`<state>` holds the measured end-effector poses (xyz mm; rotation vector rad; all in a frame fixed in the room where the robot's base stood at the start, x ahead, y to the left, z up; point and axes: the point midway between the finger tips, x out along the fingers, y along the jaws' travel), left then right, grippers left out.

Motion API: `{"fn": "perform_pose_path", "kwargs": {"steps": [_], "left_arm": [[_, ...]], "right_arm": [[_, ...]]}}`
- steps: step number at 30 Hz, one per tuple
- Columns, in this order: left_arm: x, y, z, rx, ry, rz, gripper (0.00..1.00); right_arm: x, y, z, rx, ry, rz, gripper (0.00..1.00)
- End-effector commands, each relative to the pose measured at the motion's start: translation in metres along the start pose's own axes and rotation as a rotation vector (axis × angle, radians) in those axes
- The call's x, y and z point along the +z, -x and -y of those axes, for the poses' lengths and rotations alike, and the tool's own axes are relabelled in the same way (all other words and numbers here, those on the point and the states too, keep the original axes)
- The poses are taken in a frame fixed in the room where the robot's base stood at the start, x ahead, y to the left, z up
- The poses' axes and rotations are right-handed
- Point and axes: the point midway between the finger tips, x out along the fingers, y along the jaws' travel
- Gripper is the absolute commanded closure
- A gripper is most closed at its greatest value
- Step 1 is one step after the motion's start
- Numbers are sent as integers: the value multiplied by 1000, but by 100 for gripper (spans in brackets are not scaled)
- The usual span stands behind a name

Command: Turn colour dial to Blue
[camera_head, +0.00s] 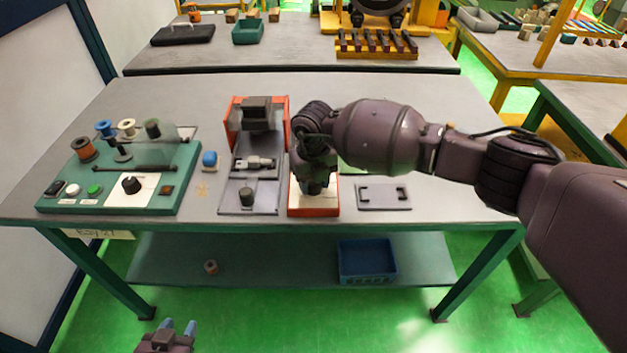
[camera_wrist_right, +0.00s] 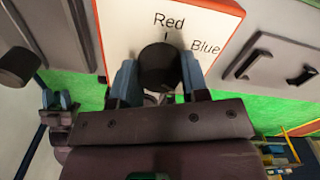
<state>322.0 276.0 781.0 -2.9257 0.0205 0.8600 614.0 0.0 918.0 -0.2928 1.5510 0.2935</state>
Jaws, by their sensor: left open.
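The colour dial is a black round knob (camera_wrist_right: 160,66) on a white plate with an orange-red frame (camera_wrist_right: 218,7), labelled Red above it and Blue to its right. A short dark mark stands between the knob and the word Red. In the head view the orange-red box (camera_head: 313,211) stands at the table's front edge, its dial hidden under my right gripper (camera_head: 314,190). In the right wrist view the blue fingers of my right gripper (camera_wrist_right: 160,84) flank the knob closely on both sides, shut on it. My left gripper (camera_head: 178,327) is open and empty, low in front of the table.
Left of the box is a grey fixture (camera_head: 234,199). A green panel (camera_head: 187,192) with spools, buttons and another black knob stands further left. A grey plate with two handles (camera_head: 384,203) lies to the right. A blue bin (camera_head: 366,261) sits on the lower shelf.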

Motion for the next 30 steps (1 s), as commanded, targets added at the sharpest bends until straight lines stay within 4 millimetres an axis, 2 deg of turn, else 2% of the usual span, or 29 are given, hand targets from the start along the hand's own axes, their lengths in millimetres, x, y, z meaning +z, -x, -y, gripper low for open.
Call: {"fn": "perform_pose_path", "kwargs": {"steps": [1,4,17,30], "left_arm": [[1,0,0,0,0,2,57],[3,2,0,-1,1,6,57],[11,0,0,-1,1,15,57],[28,-10,-3,3,-1,27,57]], "right_arm": [[0,0,0,-1,0,0,68],[0,0,0,-1,0,0,82],[0,-1,1,-2,100,-1,82],[1,-1,1,-1,480,-1,82]]}}
